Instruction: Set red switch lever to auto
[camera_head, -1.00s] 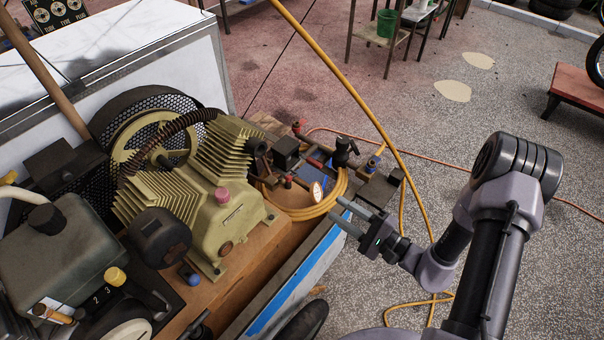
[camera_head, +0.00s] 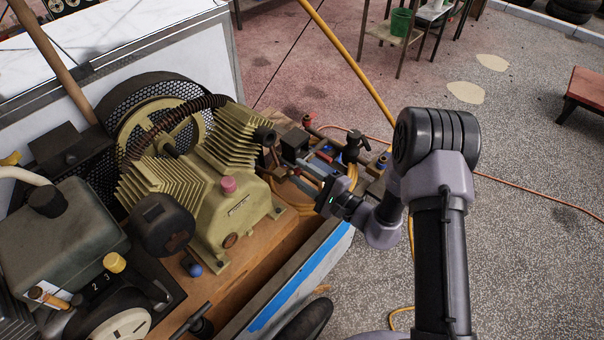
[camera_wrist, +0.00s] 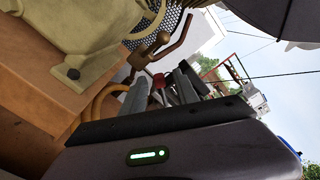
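My gripper (camera_head: 297,172) is at the fittings on the right end of the compressor, just in front of a black switch box (camera_head: 295,143). Its two fingers look apart, with nothing clearly held. In the wrist view, my gripper (camera_wrist: 160,82) has a small red part (camera_wrist: 157,82) showing between and beyond the fingers. It may be the red switch lever, but it is too small and partly covered to tell its setting. In the head view, the fingers hide the area below the box. Other red parts (camera_head: 308,119) sit on the pipework behind.
The finned compressor (camera_head: 215,195) stands left of my gripper on a wooden deck. A black valve (camera_head: 356,143) and pipework lie to the right, and a coiled yellow hose (camera_head: 295,192) lies beneath.

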